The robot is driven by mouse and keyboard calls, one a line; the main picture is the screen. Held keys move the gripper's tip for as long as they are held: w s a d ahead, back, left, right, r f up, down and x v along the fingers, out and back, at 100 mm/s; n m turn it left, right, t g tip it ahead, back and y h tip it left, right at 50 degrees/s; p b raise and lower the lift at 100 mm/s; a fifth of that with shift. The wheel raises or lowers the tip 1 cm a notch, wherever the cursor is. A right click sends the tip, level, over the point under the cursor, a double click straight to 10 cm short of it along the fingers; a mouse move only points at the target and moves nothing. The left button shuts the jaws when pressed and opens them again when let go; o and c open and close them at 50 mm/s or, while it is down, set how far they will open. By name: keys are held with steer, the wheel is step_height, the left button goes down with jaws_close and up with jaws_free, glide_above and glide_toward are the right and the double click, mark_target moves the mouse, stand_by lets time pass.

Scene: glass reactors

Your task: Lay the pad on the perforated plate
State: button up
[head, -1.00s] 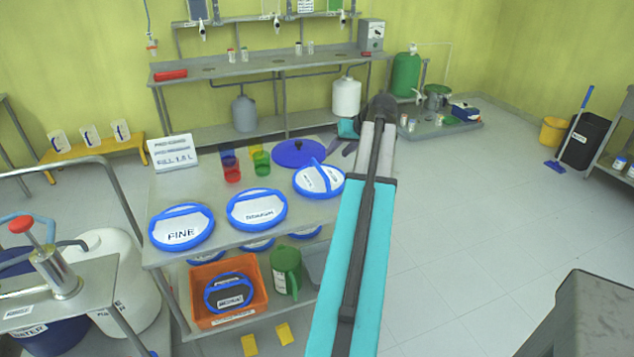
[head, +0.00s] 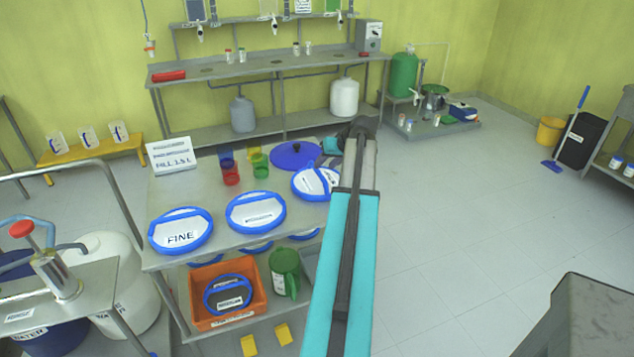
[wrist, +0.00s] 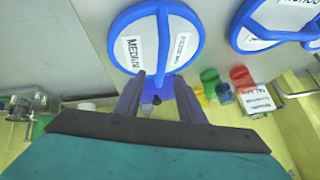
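Three round white pads with blue rims lie on the table: one marked FINE (head: 181,231), a middle one (head: 256,212) with a small label, and one at the right (head: 314,182), partly behind my arm. The right one fills the top of the wrist view as a disc (wrist: 128,45) marked MEDIUM, with a blue bar across it. My gripper (wrist: 158,78) is open, its two grey fingers apart at the pad's near rim and bar end; contact is unclear. In the head view my arm largely hides it. I cannot make out a perforated plate.
A blue lid (head: 296,155) and red (head: 231,174) and green (head: 260,165) cups stand behind the pads, with a sign (head: 171,155). An orange crate (head: 198,319) and green jug (head: 285,268) sit on the lower shelf.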

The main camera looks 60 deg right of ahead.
steer(key=shift+w+f, duration=0.15)
steer(key=shift+f, duration=0.05)
stand_by(0.3)
steer(key=shift+p+x, duration=1.05)
steer(key=shift+x, duration=1.5)
steer(key=shift+a, duration=0.15)
jaws_close()
